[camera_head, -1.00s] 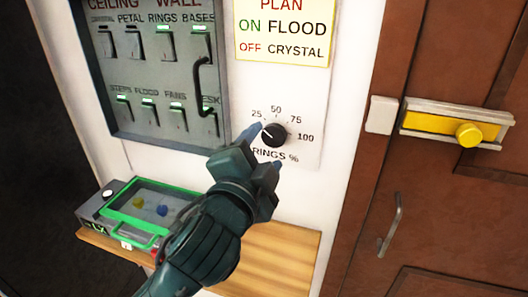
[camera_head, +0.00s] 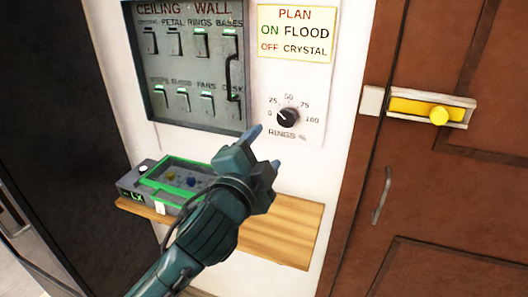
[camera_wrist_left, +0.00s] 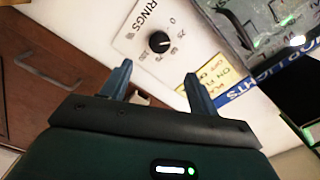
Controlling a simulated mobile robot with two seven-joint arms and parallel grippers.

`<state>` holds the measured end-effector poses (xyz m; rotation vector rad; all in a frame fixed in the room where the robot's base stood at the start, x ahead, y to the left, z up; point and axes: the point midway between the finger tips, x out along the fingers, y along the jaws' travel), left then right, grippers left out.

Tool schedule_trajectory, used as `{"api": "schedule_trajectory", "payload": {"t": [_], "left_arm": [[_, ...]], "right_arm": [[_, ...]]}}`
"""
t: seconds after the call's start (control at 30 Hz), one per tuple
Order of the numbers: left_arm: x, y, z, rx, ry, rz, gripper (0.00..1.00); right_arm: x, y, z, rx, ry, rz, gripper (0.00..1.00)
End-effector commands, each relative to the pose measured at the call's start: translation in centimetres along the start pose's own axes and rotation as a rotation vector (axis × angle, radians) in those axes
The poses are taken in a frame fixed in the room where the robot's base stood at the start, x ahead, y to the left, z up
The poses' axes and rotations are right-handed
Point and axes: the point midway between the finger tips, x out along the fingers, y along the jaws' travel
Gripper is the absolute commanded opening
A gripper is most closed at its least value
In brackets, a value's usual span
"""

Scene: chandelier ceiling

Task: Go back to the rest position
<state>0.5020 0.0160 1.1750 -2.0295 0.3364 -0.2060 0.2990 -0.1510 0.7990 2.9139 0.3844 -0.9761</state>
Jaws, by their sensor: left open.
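My left gripper (camera_head: 264,147) is open and empty in the head view, in front of the wall just below the black RINGS % dial (camera_head: 288,117). Its two blue fingertips are apart and clear of the dial. In the left wrist view the dial (camera_wrist_left: 159,42) lies beyond the open fingers (camera_wrist_left: 158,88), with nothing between them. My right gripper is in neither view.
A grey switch panel (camera_head: 190,62) is at the upper left, with a PLAN sign (camera_head: 295,32) beside it. A green-framed box (camera_head: 165,184) sits on a wooden shelf (camera_head: 285,228). A brown door (camera_head: 440,185) with a yellow latch (camera_head: 430,109) stands at the right.

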Motion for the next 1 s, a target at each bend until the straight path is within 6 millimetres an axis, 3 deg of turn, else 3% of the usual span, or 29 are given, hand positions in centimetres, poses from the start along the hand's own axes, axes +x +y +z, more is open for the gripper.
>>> {"api": "schedule_trajectory", "payload": {"t": [0.4,0.53,0.67,0.77,0.87,1.0], "left_arm": [[0.1,0.0,0.1,-0.001,0.000,0.001,0.60],[0.0,1.5,1.3,-0.048,-0.016,0.032,0.60],[-1.0,6.3,4.8,-0.210,-0.068,0.119,0.60],[-3.0,11.5,8.7,-0.392,-0.139,0.197,0.60],[-6.1,16.7,12.5,-0.579,-0.229,0.256,0.60],[-12.3,23.4,17.4,-0.819,-0.378,0.304,0.60]], "right_arm": [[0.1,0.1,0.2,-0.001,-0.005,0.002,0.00],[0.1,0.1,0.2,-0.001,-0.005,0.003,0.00],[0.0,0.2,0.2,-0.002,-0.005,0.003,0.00],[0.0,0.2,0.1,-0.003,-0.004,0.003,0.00],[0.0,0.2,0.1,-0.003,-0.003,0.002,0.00],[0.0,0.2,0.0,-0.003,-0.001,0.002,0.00]]}}
